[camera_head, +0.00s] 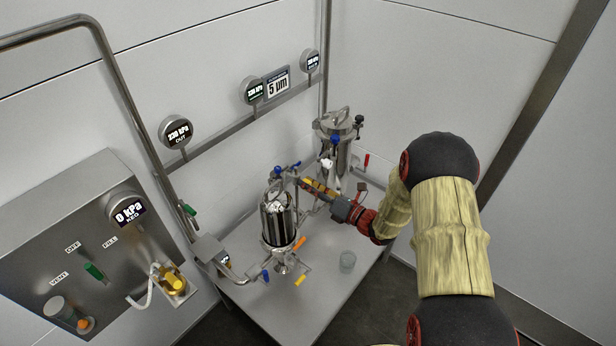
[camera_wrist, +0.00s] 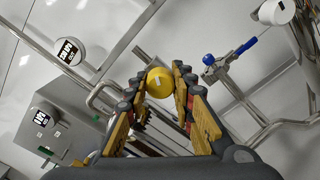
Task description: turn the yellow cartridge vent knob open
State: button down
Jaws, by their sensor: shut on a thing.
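The yellow vent knob (camera_wrist: 159,82) is round with a pale line across its face. In the wrist view it sits between the two fingertips of my gripper (camera_wrist: 161,75), which is shut on it. That housing is clear-sided with dark, shiny cartridge forms inside. The knob is mostly hidden by the fingers in the head view, so I cannot tell its turn angle there.
A steel housing (camera_head: 334,150) with blue and red handles stands behind. Orange and yellow handles (camera_head: 299,243) sit low by the front housing. A control panel (camera_head: 60,240) is at left; pipes and gauges line the wall.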

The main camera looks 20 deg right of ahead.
jog(key=m+p, duration=0.5)
jog(key=p, duration=0.1)
jog(key=shift+r+m, duration=0.15)
jog(key=shift+m, duration=0.15)
jog(key=m+p, duration=0.4)
jog(key=shift+f+m+p, duration=0.2)
jog(key=shift+m+p, duration=0.5)
jog(key=shift+m, duration=0.4)
jog(key=c, duration=1.6)
grip_release()
jog(key=shift+o, duration=0.5)
jog(key=shift+d, duration=0.1)
jog(key=v, duration=1.2)
